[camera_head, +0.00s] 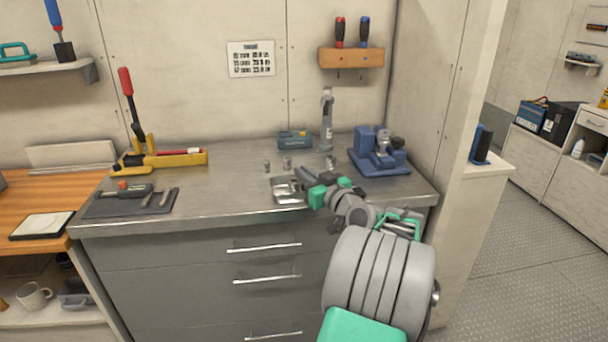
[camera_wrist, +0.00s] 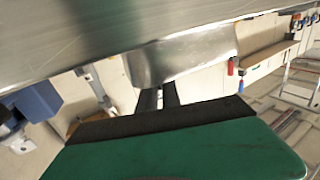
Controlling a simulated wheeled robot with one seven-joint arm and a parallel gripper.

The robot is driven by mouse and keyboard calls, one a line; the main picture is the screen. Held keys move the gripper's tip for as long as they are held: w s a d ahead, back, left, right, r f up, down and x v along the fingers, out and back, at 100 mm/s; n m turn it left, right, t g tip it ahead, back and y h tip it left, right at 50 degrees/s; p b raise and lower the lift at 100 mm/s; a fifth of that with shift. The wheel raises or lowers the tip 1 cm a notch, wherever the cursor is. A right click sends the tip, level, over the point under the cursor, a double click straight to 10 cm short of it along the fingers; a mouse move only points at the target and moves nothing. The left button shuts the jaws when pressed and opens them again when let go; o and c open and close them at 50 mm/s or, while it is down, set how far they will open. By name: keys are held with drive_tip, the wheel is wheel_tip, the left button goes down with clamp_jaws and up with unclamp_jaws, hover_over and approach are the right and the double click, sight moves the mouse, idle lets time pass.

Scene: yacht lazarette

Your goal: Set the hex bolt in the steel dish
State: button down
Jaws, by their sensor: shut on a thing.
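The steel dish (camera_head: 277,196) is a small, shiny, square tray near the front edge of the metal bench. My gripper (camera_head: 302,176) reaches in from the right, low over the dish's right side. In the wrist view the dish's wall (camera_wrist: 180,60) stands against the bench surface and covers the tips of my dark fingers (camera_wrist: 158,98). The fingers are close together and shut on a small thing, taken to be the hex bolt. The bolt itself is hidden in both views, so I cannot tell whether it touches the dish.
Small metal pieces (camera_head: 287,162) stand behind the dish, and another (camera_head: 330,162) stands farther right. A blue machine (camera_head: 379,152) is at the right and a grey upright tool (camera_head: 326,120) at the back. A dark tool mat (camera_head: 130,203) lies left; bench between is clear.

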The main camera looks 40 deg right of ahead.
drive_tip(key=shift+f, duration=0.2)
drive_tip(key=c, duration=1.5)
unclamp_jaws()
drive_tip(key=shift+c, duration=0.2)
drive_tip(key=shift+r, duration=0.15)
drive_tip(key=shift+s+r, duration=0.1)
drive_tip(key=shift+s, duration=0.05)
drive_tip(key=s+a, duration=0.2)
drive_tip(key=s, duration=0.9)
drive_tip(key=shift+s, duration=0.25)
